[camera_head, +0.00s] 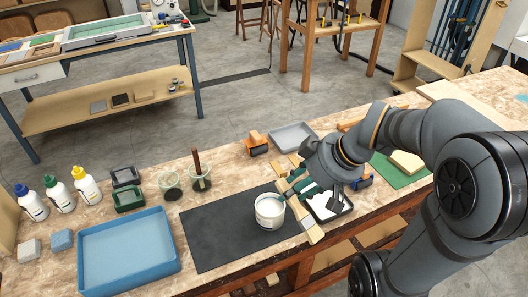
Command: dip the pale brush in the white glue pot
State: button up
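The white glue pot (269,212) stands upright on the right part of a black mat, with its pale contents showing at the open top. My gripper (298,188) is just right of the pot and above the bench. It appears shut on the pale brush (309,222), a light wooden piece slanting down to the right, with its broad end lowest. The brush is beside the pot and outside its opening. My wrist hides part of the gripper, and whether the brush touches the bench is unclear.
Right of the brush is a dark tray with white contents (342,209). A blue tray (86,262), several bottles (60,194) and glass jars (171,189), one holding a dark stick, are on the left. The black mat's left part (218,240) is clear.

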jog(key=w+a+r+n+g+y+b, duration=0.35)
jog(key=w+a+n+y, duration=0.45)
jog(key=w, duration=0.3)
jog(key=shift+g+y, duration=0.3)
jog(key=shift+g, duration=0.15)
jog(key=f+b, duration=0.3)
jog(key=f, duration=0.1)
jog(key=f+b, duration=0.8)
jog(key=shift+d+f, duration=0.25)
jog(key=shift+d, duration=0.1)
jog(key=shift+r, duration=0.1)
notch_tip(320, 180, up, 11)
jog(key=p, duration=0.4)
dwell(0.7)
